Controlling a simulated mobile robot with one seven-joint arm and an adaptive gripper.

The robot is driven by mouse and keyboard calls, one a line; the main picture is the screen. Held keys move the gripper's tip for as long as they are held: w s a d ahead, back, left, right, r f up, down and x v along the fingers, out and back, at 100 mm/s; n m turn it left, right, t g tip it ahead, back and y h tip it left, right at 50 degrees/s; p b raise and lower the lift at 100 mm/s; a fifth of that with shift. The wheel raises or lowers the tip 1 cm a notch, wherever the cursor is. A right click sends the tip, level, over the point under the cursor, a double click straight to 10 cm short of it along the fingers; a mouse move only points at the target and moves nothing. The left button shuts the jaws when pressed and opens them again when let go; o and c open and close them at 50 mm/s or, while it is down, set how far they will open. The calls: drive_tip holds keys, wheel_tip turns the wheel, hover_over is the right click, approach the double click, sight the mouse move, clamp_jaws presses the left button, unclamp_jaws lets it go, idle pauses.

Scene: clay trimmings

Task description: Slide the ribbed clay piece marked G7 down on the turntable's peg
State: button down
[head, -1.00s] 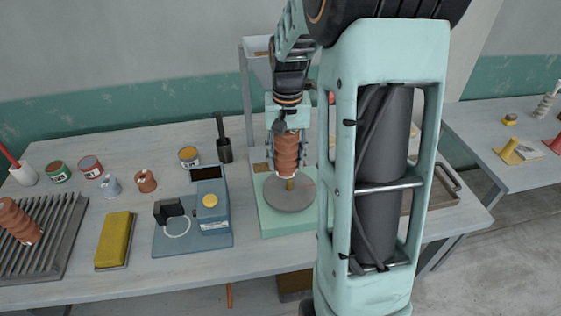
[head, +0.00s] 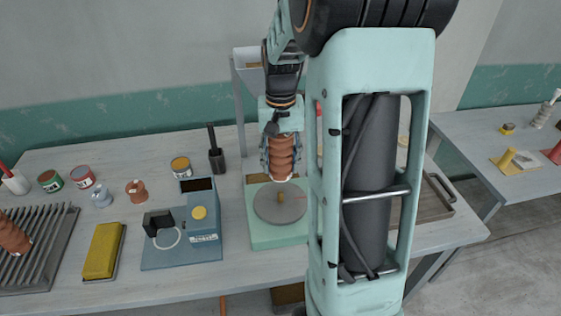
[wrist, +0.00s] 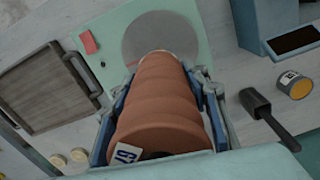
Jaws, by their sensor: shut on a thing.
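My gripper (head: 281,158) is shut on a brown ribbed clay piece (head: 281,152), holding it about upright. The wrist view shows the piece (wrist: 158,100) between the fingers, with a white label (wrist: 126,153) reading G7 near its close end. The turntable's grey disc (head: 262,207) lies on a pale green base (head: 262,236). Its short brass-coloured peg (head: 281,197) stands at the middle. In the head view the piece's lower end appears above the peg, with a small gap between them. In the wrist view the piece hides the peg, and the disc (wrist: 150,40) shows beyond it.
Another ribbed piece (head: 14,237) lies on a slatted rack (head: 45,262) at the left. A blue device (head: 205,220), a yellow block (head: 103,250) and several tins and small pots stand left of the turntable. A dark brush-like tool (head: 216,158) stands behind. A tray (head: 437,207) lies at right.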

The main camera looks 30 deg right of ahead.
drive_tip(key=b, duration=0.4)
hover_over(281, 192)
drive_tip(key=shift+w+f, duration=0.1)
drive_tip(key=shift+f, duration=2.8)
drive_tip(key=shift+f+b, duration=1)
drive_tip(key=shift+f, duration=0.4)
drive_tip(key=shift+r, duration=0.1)
drive_tip(key=shift+r+p, duration=0.9)
drive_tip(key=shift+r, duration=0.2)
drive_tip(key=shift+f+b, duration=0.75)
drive_tip(key=shift+f, duration=0.4)
drive_tip(key=c, duration=1)
unclamp_jaws()
